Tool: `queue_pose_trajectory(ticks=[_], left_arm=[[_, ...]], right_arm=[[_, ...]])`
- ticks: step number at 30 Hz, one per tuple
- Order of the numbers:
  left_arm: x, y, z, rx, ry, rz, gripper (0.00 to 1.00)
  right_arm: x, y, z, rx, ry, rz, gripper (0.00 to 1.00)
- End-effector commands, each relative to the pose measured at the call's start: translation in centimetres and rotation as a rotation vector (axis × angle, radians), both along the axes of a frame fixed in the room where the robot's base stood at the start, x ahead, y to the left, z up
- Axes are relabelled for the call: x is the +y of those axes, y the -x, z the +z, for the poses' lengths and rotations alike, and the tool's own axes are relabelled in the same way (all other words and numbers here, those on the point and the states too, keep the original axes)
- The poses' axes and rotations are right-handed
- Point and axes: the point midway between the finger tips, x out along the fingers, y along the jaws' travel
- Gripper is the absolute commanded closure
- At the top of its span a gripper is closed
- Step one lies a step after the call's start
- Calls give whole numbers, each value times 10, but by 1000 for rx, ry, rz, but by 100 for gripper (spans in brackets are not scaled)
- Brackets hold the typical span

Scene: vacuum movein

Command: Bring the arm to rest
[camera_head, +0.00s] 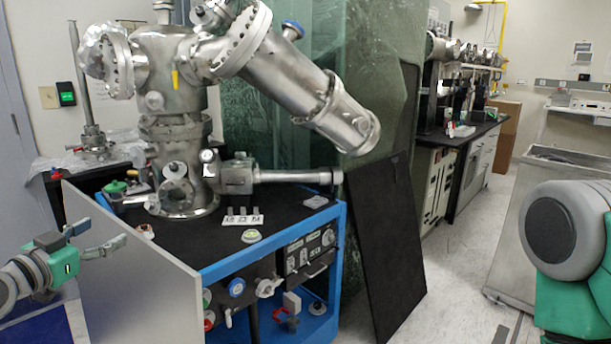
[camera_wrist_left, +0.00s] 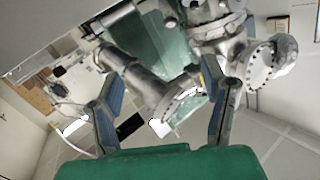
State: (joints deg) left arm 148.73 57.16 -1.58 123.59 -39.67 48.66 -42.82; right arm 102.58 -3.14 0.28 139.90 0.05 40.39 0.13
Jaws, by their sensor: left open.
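My left gripper (camera_head: 100,236) comes in from the left in the head view, in front of a light grey panel at the cart's left side. Its two fingers are spread and nothing is between them. In the left wrist view the left gripper (camera_wrist_left: 165,110) also shows open, with the steel vacuum apparatus beyond the fingers. My right arm shows only as a grey and green link at the right edge of the head view; its gripper is out of view.
A blue-framed cart (camera_head: 270,238) carries the steel vacuum chamber (camera_head: 172,75). The grey panel (camera_head: 135,275) stands close to my left gripper. A black board (camera_head: 388,245) leans right of the cart. A steel cabinet (camera_head: 535,215) stands right, with open floor (camera_head: 460,270) between.

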Motion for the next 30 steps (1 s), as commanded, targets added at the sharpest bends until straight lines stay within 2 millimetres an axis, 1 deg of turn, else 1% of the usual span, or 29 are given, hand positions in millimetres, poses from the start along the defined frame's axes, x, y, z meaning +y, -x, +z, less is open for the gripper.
queue_pose_trajectory(ticks=[1,5,8,11,13,14,16,17,18,20,21,23,24,26,27,30], left_arm=[[-7,1,-10,34,1,-10,33],[-23,7,-33,120,17,-23,33],[-38,16,-57,204,32,-34,33],[-53,26,-87,307,53,-41,33],[-64,37,-112,394,67,-44,33],[-70,43,-124,436,74,-43,33],[-84,61,-155,544,87,-39,33],[-91,71,-170,597,92,-35,33],[-101,88,-191,677,99,-27,33],[-115,118,-224,803,105,-5,33],[-124,141,-245,887,108,13,33],[-134,175,-272,1004,106,47,33],[-140,200,-288,1079,102,72,33],[-147,235,-308,1179,91,112,33],[-150,256,-318,1237,83,140,33],[-154,302,-335,1348,57,198,33]], right_arm=[[0,-1,0,-1,0,0,45],[0,0,-1,-1,0,0,45],[0,0,-1,-1,0,0,45],[0,0,-1,0,0,-1,45],[0,0,-1,0,0,0,45],[0,0,-1,0,0,0,45],[0,0,-1,0,0,0,45],[0,0,-1,0,0,0,45],[0,0,-1,0,0,0,45],[0,0,-1,0,0,0,45],[0,0,-1,0,0,0,45],[0,0,-1,0,0,0,45],[0,0,-1,0,0,0,45],[0,0,0,0,0,0,45],[0,0,0,0,0,0,45],[0,0,-1,0,0,0,45]])
